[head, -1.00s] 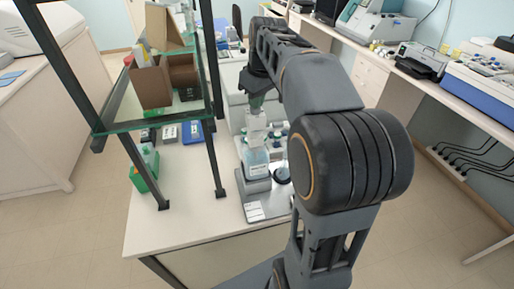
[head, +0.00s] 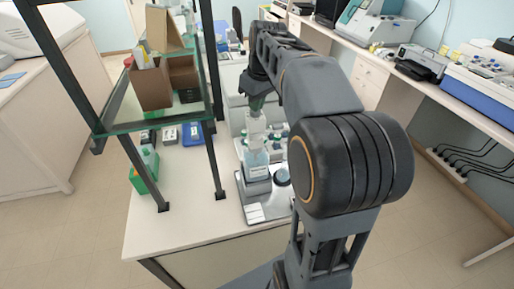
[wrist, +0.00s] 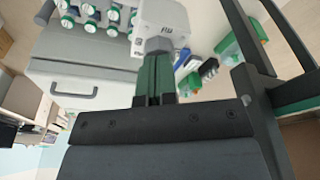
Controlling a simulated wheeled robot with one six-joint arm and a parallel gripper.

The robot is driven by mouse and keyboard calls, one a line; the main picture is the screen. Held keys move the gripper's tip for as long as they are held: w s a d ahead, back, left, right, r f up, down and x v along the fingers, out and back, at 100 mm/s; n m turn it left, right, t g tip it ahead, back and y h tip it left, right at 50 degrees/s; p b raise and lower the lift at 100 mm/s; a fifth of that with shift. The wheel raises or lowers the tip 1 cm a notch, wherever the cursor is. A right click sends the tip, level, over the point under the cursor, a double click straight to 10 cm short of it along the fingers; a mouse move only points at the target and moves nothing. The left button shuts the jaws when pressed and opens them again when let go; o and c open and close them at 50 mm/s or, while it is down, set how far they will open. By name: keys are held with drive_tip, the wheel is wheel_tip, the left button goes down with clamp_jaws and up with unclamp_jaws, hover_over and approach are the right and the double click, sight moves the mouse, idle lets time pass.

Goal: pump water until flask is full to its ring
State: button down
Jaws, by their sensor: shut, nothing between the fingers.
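A pump bottle (head: 256,160) with a white top and pale blue body stands upright on a grey stand (head: 256,212) near the table's front. My gripper (head: 257,106) points down, shut and empty, directly over the white pump top (head: 256,124). In the wrist view, my shut green fingers (wrist: 155,62) end at the white pump head (wrist: 162,20); whether they touch it is unclear. A small round vessel, perhaps the flask (head: 282,177), is right of the bottle, partly beside my arm. Its ring and water level cannot be made out.
A rack of green-and-white capped bottles (wrist: 98,14) is behind the pump. A glass shelf with dark posts (head: 212,150) and a cardboard box (head: 152,86) stands close on the left. A green container (head: 145,170) is at the table's left; the front-left tabletop is clear.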

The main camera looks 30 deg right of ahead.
drive_tip(key=shift+w+a+p+v, duration=0.1)
drive_tip(key=shift+w+p+v, duration=0.1)
drive_tip(key=shift+p+v, duration=0.8)
drive_tip(key=shift+w+a+p+v, duration=0.1)
drive_tip(key=shift+w+p+v, duration=0.1)
drive_tip(key=shift+p+v, duration=0.75)
drive_tip(key=shift+w+p+v, duration=0.2)
drive_tip(key=shift+p+v, duration=0.7)
drive_tip(key=shift+v, duration=0.2)
drive_tip(key=shift+f, duration=0.2)
drive_tip(key=shift+s+b+x, duration=0.2)
drive_tip(key=shift+b+x, duration=0.6)
drive_tip(key=shift+x, duration=0.15)
drive_tip(key=shift+s+b+x, duration=0.15)
drive_tip(key=shift+b+x, duration=0.6)
drive_tip(key=shift+x, duration=0.15)
drive_tip(key=shift+s+b+x, duration=0.2)
drive_tip(key=shift+b+x, duration=0.6)
drive_tip(key=shift+x, duration=0.15)
drive_tip(key=shift+d+f, duration=0.2)
drive_tip(key=shift+r, duration=0.15)
drive_tip(key=p+v, duration=0.1)
drive_tip(key=v, duration=0.1)
drive_tip(key=p+v, duration=0.2)
drive_tip(key=w+p+v, duration=0.1)
drive_tip(key=p+v, duration=0.1)
drive_tip(key=shift+a+r, duration=0.1)
drive_tip(key=shift+a, duration=0.15)
drive_tip(key=shift+w, duration=0.1)
